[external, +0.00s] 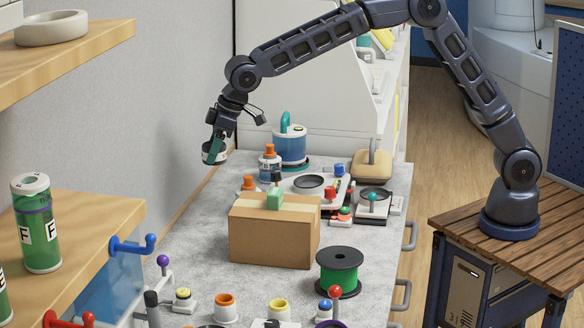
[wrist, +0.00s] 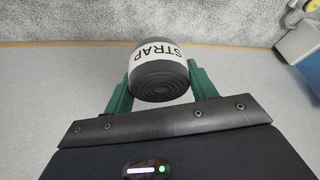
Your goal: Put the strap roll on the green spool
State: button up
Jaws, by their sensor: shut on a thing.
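The strap roll (wrist: 160,80) is a dark coiled roll with a white band lettered STRAP. It sits between the green fingers of my gripper (wrist: 159,84) in the wrist view, and the fingers are shut on it. In the external view the strap roll (external: 211,157) hangs below my gripper (external: 214,150), above the back left of the counter near the wall. The green spool (external: 338,272) stands upright at the front right of the counter, with black flanges and green winding. It is well apart from my gripper, to the right and nearer the camera.
A cardboard box (external: 273,241) with a green tape dispenser stands left of and behind the spool. Bottles, a blue jar (external: 290,148) and small knobbed items crowd the back. Several cups and knobs line the front. Wooden shelves (external: 95,222) with green cylinders jut in at left.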

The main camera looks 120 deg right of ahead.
jog(key=s+a+r+n+y, duration=0.1)
jog(key=a+r+n, duration=0.15)
jog(key=a, duration=0.95)
jog(key=s+a+r+n+y, duration=0.1)
jog(key=s+a+r+n, duration=0.15)
jog(key=a, duration=0.85)
notch_tip(320, 180, up, 3)
jog(key=n, duration=0.3)
send_over(334, 260)
jog(key=s, duration=0.2)
jog(key=shift+y, duration=0.4)
jog(key=f, duration=1.9)
jog(key=shift+w+d+f, duration=0.1)
jog(key=shift+d+f, duration=0.1)
jog(key=shift+d, duration=0.05)
jog(key=shift+f, duration=0.1)
jog(key=o, duration=1)
jog(key=shift+t, duration=0.3)
